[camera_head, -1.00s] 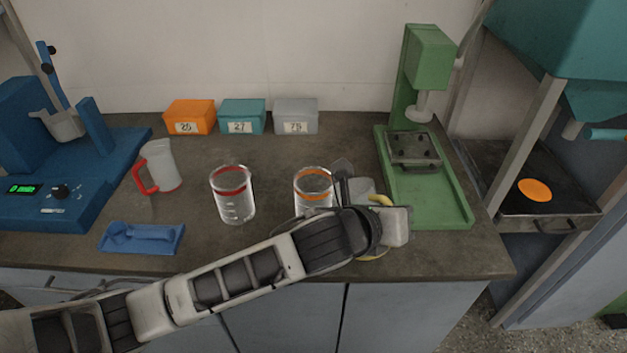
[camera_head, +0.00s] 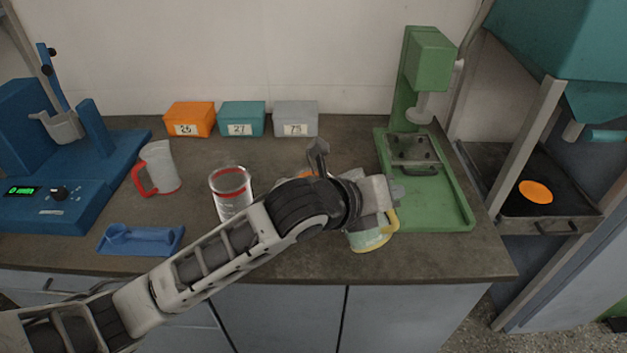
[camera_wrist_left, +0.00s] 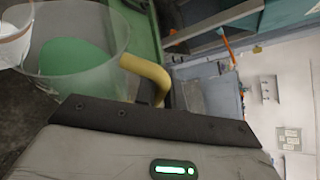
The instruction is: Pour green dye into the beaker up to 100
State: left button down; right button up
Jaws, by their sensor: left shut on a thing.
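My left gripper (camera_head: 388,212) is shut on the yellow handle (camera_head: 393,222) of a clear jug (camera_head: 368,240) with a yellow base, near the counter's front right. The left wrist view shows green liquid inside this jug (camera_wrist_left: 118,50), with the yellow handle (camera_wrist_left: 148,78) at the gripper. I cannot tell whether the jug touches the counter. An orange-rimmed beaker (camera_head: 307,174) is almost wholly hidden behind my left forearm. A red-rimmed clear beaker (camera_head: 231,188) stands left of it, its lower part partly covered by my arm. My right gripper is not in view.
A red-handled jug (camera_head: 160,168) and a blue tray (camera_head: 142,239) are at the left, beside a blue machine (camera_head: 40,205). Orange, teal and grey boxes (camera_head: 296,118) line the back. A green press (camera_head: 455,205) stands close on the right.

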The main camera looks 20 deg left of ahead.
pick_arm(q)
jog(key=shift+w+a+r+n+h, duration=0.15)
jog(key=shift+a+r+n+h, duration=0.15)
jog(key=shift+r, duration=0.25)
jog(key=shift+w+a+r+n+h, duration=0.2)
jog(key=shift+a+r+n, duration=0.15)
jog(key=shift+r, duration=0.15)
jog(key=shift+w+a+r+n+h, duration=0.2)
jog(key=shift+a+r+n, duration=0.15)
jog(key=shift+r, duration=0.2)
dwell(3.0)
jog(key=d+f+m+y, duration=0.1)
jog(key=f, duration=0.1)
jog(key=s+d+f+m, duration=0.1)
jog(key=shift+s+d+f+m+y, duration=0.2)
jog(key=shift+f+m+y, duration=0.1)
jog(key=shift+f+y, duration=0.1)
jog(key=shift+s+d+f+m+t+y+p, duration=0.35)
jog(key=shift+s+d+f+m+t+y, duration=0.15)
jog(key=shift+d+f+m, duration=0.6)
jog(key=shift+s+d+f+m+t+y+p, duration=0.35)
jog(key=shift+d+f+m+y, duration=0.4)
jog(key=shift+f, duration=0.6)
jog(key=shift+s+d+f+m+t+y+p, duration=0.4)
jog(key=shift+d+f+m, duration=0.25)
jog(key=shift+d+f, duration=0.55)
